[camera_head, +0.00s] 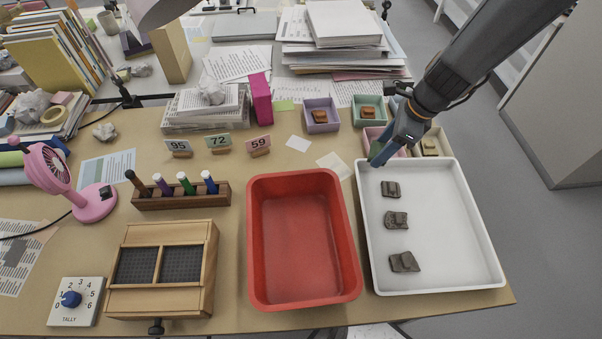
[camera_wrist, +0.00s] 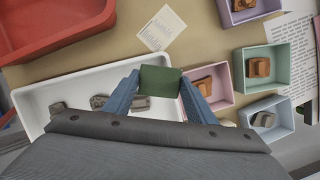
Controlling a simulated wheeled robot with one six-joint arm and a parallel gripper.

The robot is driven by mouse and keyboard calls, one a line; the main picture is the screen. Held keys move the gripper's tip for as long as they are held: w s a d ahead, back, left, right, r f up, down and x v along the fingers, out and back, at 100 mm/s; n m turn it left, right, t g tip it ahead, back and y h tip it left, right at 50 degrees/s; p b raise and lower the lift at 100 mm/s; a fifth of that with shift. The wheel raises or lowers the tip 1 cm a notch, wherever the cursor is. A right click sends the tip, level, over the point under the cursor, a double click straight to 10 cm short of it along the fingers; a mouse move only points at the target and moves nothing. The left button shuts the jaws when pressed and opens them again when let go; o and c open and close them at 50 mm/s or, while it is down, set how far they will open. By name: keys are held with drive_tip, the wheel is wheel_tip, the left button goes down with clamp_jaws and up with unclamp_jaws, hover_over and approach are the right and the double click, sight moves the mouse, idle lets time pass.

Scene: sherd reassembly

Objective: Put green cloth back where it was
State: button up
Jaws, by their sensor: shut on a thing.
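A small dark green cloth block (camera_head: 377,149) is held between the blue fingers of my gripper (camera_head: 384,153). In the wrist view the green cloth (camera_wrist: 160,80) sits between the two fingertips (camera_wrist: 160,84), with its flat face showing. My gripper is shut on it, over the far left corner of the white tray (camera_head: 480,240), by the pink box (camera_head: 370,134). I cannot tell its exact height above the tray.
Three dark sherds (camera_head: 397,219) lie in the white tray. Small boxes with sherds stand beyond it, among them a purple box (camera_head: 333,125) and a teal box (camera_head: 381,122). An empty red tub (camera_head: 303,298) is left of the tray. A wooden pen rack (camera_head: 180,200) stands further left.

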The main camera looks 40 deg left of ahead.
drive_tip(key=s+a+n+g+h+b, duration=0.15)
drive_tip(key=s+a+n, duration=0.35)
drive_tip(key=s+a, duration=1)
drive_tip(key=p, duration=0.2)
approach(296, 172)
drive_tip(key=shift+y, duration=0.25)
drive_tip(key=x, duration=0.6)
drive_tip(key=shift+s+d, duration=0.15)
drive_tip(key=shift+d, duration=0.05)
drive_tip(key=shift+f, duration=0.1)
drive_tip(key=o, duration=1.1)
drive_tip(key=b+v, duration=0.3)
drive_tip(key=v, duration=0.9)
drive_tip(key=shift+s, duration=0.25)
